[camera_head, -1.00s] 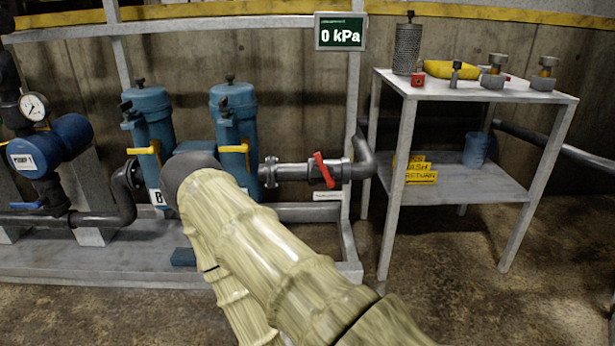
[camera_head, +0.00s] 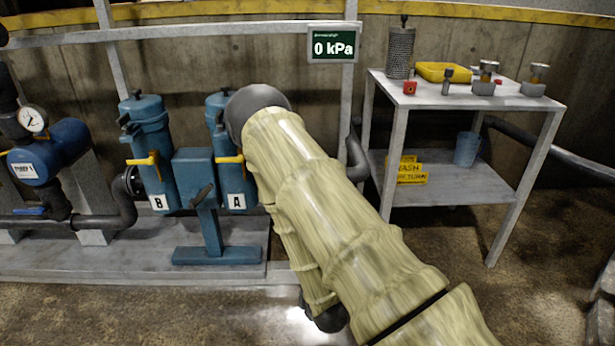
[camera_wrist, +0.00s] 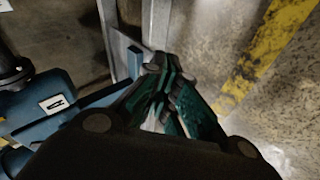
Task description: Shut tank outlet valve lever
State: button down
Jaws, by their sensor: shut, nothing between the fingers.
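My gripper (camera_wrist: 165,90) shows in the wrist view with its dark, teal-padded fingers together and nothing between them. In the head view my arm hides it. No lever is seen between or against the fingers. No lever is marked as the tank outlet. The head view shows a blue lever (camera_head: 28,211) on the low pipe at the left. Yellow levers sit on blue filter B (camera_head: 150,135) and blue filter A (camera_head: 216,105). The pipe right of filter A is mostly behind my arm.
A display (camera_head: 333,43) reads 0 kPa. A blue pump (camera_head: 50,150) and gauge (camera_head: 31,119) are at the left. The floor in front is open.

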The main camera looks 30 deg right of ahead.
jog(key=w+d+r+n+t+p, duration=0.25)
jog(key=w+r, duration=0.25)
jog(key=r, duration=0.3)
jog(key=w+d+r+n+t+h+p, duration=0.1)
jog(key=w+d+r+n+t, duration=0.15)
jog(key=w+r+n, duration=0.4)
jog(key=w+d+r+t+p, duration=0.2)
jog(key=w+d+r, duration=0.2)
jog(key=r, duration=0.6)
jog(key=w+d+b, duration=0.1)
jog(key=w+d, duration=0.4)
jog(key=w, duration=0.2)
jog(key=shift+d+b, duration=0.2)
jog(key=shift+b, duration=0.1)
jog(key=shift+w+a+r, duration=0.15)
